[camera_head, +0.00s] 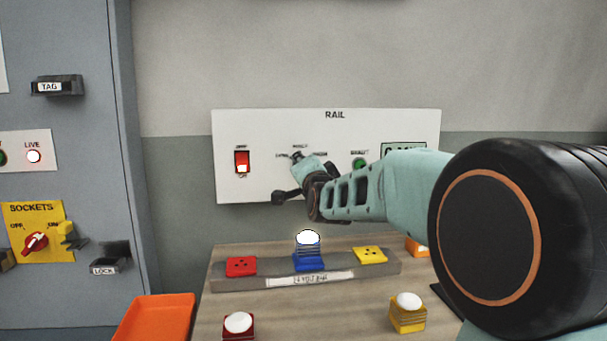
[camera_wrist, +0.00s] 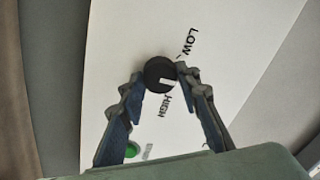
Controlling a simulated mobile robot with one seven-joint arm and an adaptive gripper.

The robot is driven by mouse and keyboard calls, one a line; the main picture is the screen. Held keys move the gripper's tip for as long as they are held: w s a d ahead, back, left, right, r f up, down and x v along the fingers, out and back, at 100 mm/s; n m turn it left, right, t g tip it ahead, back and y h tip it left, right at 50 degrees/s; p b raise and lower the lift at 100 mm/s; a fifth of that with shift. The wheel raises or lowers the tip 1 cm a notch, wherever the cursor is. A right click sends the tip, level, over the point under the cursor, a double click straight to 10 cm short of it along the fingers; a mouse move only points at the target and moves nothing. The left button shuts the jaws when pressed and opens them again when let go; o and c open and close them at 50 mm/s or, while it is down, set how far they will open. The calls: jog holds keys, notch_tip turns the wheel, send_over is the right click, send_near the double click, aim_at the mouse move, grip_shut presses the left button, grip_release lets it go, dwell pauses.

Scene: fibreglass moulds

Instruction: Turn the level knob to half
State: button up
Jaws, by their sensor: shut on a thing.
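The level knob (camera_wrist: 158,70) is a round black dial on a white panel. The HALF label cannot be read there; a finger covers the panel between LOW and HIGH. My gripper (camera_wrist: 160,76) is shut on the knob, with one fingertip on each side. In the head view my gripper (camera_head: 288,178) is at the middle of the RAIL panel (camera_head: 400,122) and hides the knob.
A lit red rocker switch (camera_head: 242,161) is left of my gripper and a green button (camera_head: 359,162) is right of it. An orange tray (camera_head: 155,318) stands at lower left.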

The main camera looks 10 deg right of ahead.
jog(key=shift+m, duration=0.3)
jog(key=o, duration=1.2)
jog(key=shift+c, duration=0.2)
jog(key=s, duration=0.7)
jog(key=shift+s, duration=0.25)
